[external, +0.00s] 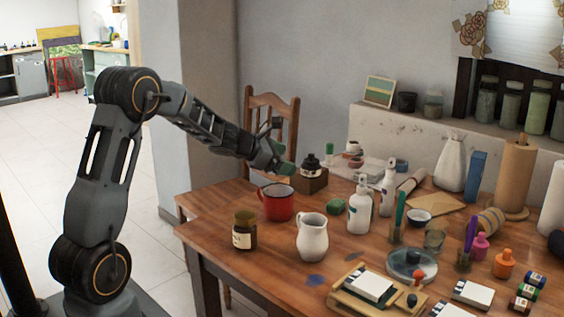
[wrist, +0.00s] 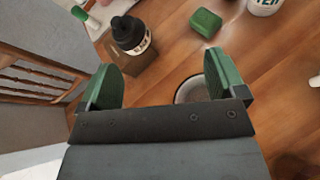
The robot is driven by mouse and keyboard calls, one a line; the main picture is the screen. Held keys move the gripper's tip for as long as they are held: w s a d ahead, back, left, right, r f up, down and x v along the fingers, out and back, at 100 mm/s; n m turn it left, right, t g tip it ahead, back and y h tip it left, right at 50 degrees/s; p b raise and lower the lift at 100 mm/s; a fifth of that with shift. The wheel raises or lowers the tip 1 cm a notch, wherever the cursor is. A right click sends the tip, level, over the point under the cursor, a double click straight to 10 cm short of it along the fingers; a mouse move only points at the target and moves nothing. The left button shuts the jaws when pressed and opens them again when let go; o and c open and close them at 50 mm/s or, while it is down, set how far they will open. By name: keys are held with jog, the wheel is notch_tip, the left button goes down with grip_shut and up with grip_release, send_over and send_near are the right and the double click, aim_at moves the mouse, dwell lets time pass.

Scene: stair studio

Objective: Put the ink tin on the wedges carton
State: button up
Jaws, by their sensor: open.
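A black, bottle-like container with a pale label, which I take to be the ink tin (external: 311,165), stands upright on a small brown box, which I take to be the wedges carton (external: 316,185). In the wrist view, the ink tin (wrist: 130,32) shows ahead of the left finger, with the wedges carton (wrist: 130,68) under it. My gripper (external: 284,163) is just left of the tin in the external view. Its green fingers (wrist: 164,75) are wide apart with nothing between them, and apart from the tin.
A red mug (external: 276,203) stands below my gripper, near the carton. A brown jar (external: 244,230), a white jug (external: 312,238) and a green block (external: 333,205) are close by. Bottles crowd the table's right side. A wooden chair (external: 272,125) stands behind.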

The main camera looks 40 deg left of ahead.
jog(key=s+d+r+m+g+h, duration=0.1)
jog(key=s+d+r+m+g, duration=0.2)
jog(key=s+d+m, duration=0.5)
jog(key=s+a+f+m+g+y, duration=0.1)
jog(key=s+m+g+y, duration=0.1)
jog(key=s+m, duration=0.8)
jog(key=s+a+f+m+g+y, duration=0.1)
jog(key=s+f+m+g+y, duration=0.1)
jog(key=s+m, duration=0.8)
jog(key=s+g+y, duration=0.1)
jog(key=s+y, duration=0.1)
jog(key=s, duration=0.2)
jog(key=shift+s+f+m+g, duration=0.15)
jog(key=shift+f+m+g, duration=0.05)
jog(key=shift+m+g, duration=0.1)
